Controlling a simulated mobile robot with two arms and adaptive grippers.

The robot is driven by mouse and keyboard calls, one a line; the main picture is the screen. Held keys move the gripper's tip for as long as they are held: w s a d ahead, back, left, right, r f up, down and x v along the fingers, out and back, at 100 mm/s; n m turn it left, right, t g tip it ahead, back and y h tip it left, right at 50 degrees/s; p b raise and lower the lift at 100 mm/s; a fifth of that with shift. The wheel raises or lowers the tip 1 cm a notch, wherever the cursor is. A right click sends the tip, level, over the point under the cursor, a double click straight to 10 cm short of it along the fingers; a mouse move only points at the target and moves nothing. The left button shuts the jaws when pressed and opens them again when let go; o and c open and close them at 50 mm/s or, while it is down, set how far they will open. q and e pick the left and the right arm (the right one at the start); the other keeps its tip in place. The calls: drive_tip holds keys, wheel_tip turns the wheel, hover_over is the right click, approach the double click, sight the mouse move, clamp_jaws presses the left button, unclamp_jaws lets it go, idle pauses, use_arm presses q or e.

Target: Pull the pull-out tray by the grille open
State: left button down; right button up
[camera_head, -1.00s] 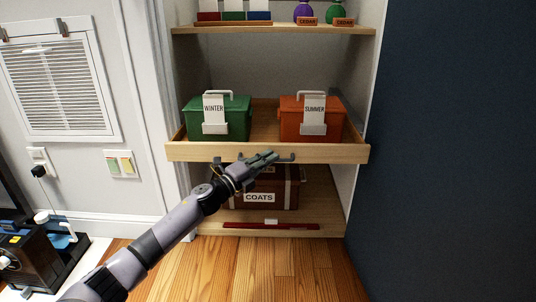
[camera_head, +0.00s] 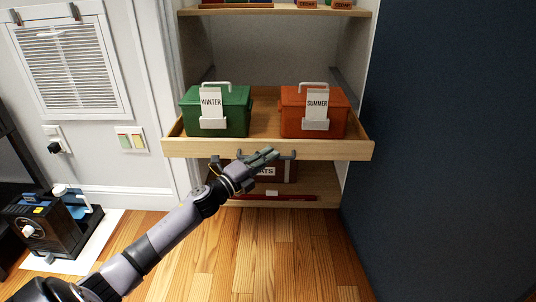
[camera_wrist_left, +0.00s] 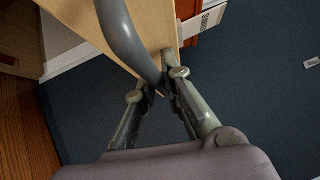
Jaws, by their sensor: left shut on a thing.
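The wooden pull-out tray (camera_head: 215,150) stands out from the closet shelving, with its slide rails (camera_head: 345,90) showing behind it. On it are a green box labelled WINTER (camera_head: 236,113) and an orange box labelled SUMMER (camera_head: 330,112). A grey bar handle (camera_head: 286,155) is on the tray's front. My left gripper (camera_head: 268,158) is at this handle. In the left wrist view its fingers (camera_wrist_left: 160,88) are shut on the curved grey handle (camera_wrist_left: 124,35), below the tray's front board (camera_wrist_left: 78,12). My right gripper is not in view.
The grille (camera_head: 68,70) is on the wall at the left. Below the tray is a brown COATS box (camera_head: 283,171), partly hidden by my gripper. A dark blue panel (camera_head: 450,130) stands close on the right. The wooden floor (camera_head: 270,250) in front is clear.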

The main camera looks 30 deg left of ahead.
use_arm(q)
drive_tip(key=shift+f, duration=0.1)
drive_tip(key=c, duration=1.7)
unclamp_jaws()
drive_tip(key=shift+s, duration=0.1)
drive_tip(key=v, duration=1.2)
